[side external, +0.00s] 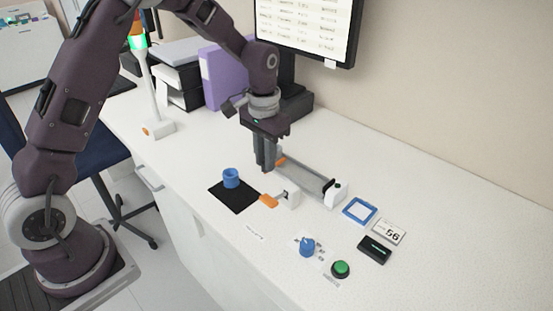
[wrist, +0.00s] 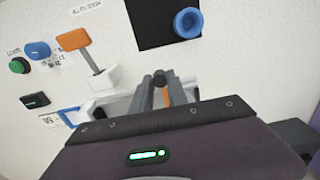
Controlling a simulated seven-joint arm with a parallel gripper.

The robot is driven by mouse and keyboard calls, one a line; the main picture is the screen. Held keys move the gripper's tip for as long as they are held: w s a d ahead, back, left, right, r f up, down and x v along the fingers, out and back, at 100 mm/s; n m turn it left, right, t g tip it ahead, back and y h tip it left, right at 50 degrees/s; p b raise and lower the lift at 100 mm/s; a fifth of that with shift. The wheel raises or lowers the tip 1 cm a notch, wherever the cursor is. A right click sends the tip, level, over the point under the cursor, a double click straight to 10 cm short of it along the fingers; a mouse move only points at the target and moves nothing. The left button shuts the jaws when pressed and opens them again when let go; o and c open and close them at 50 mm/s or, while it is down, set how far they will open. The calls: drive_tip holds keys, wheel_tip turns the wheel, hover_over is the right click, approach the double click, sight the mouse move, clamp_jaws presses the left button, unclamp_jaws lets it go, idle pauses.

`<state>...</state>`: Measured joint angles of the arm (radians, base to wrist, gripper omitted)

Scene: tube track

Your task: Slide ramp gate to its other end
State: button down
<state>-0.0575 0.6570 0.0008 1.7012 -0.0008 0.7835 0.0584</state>
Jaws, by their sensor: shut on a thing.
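The ramp (side external: 306,175) is a long grey tray with pale ends on the white table, below and to the right of my gripper. My gripper (side external: 266,167) points down at the ramp's far-left end and is shut on an orange part, which I take to be the ramp gate (side external: 281,160). In the wrist view, an orange strip (wrist: 165,98) shows between the two grey fingers (wrist: 160,82). The fingers and palm hide most of the gate and part of the ramp (wrist: 118,105).
An orange-handled lever (side external: 268,201) on a white block stands close in front of the ramp. A blue cup (side external: 231,177) stands on a black mat (side external: 234,200). A blue frame (side external: 360,210), black box (side external: 374,250), blue knob (side external: 307,247) and green button (side external: 341,268) lie to the right.

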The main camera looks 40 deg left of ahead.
drive_tip(key=shift+s, duration=1.55)
drive_tip(key=c, duration=1.5)
unclamp_jaws()
drive_tip(key=shift+c, duration=0.2)
drive_tip(key=shift+r, duration=0.1)
wheel_tip(320, 180, up, 5)
drive_tip(key=shift+f, duration=0.1)
